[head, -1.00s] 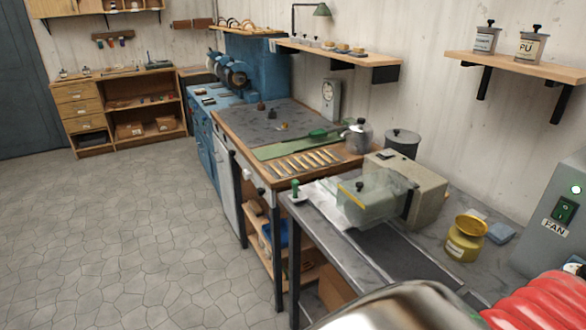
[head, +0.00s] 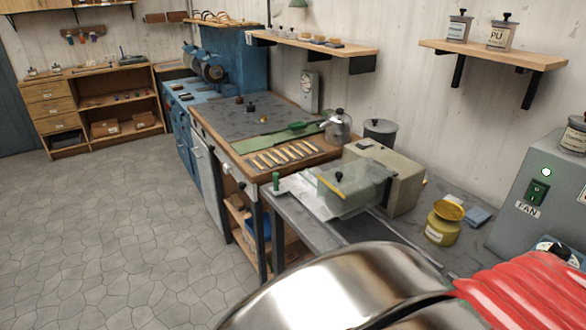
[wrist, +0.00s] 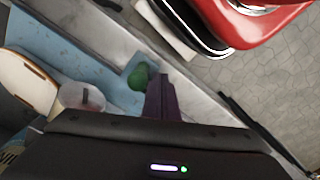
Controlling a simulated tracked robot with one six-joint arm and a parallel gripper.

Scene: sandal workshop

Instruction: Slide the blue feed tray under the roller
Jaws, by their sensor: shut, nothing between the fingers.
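In the wrist view a pale blue flat surface (wrist: 112,100), which looks like the feed tray, runs diagonally at the left. A green knob (wrist: 139,77) stands on a small blue-grey plate at its end. My gripper (wrist: 162,84) is shut and empty, close beside the knob; I cannot tell whether they touch. In the head view the green knob (head: 276,181) sits at the left end of the bench machine. The machine (head: 392,172) has a clear guard (head: 350,192) with a yellow stripe. The roller is not discernible. My arm hides the gripper there.
A cream, brown-edged piece (wrist: 28,78) lies at the left in the wrist view. A yellow pot (head: 444,222) and a grey fan box (head: 540,195) stand right of the machine. A workbench with brass-coloured strips (head: 283,155) adjoins behind. The floor at left is clear.

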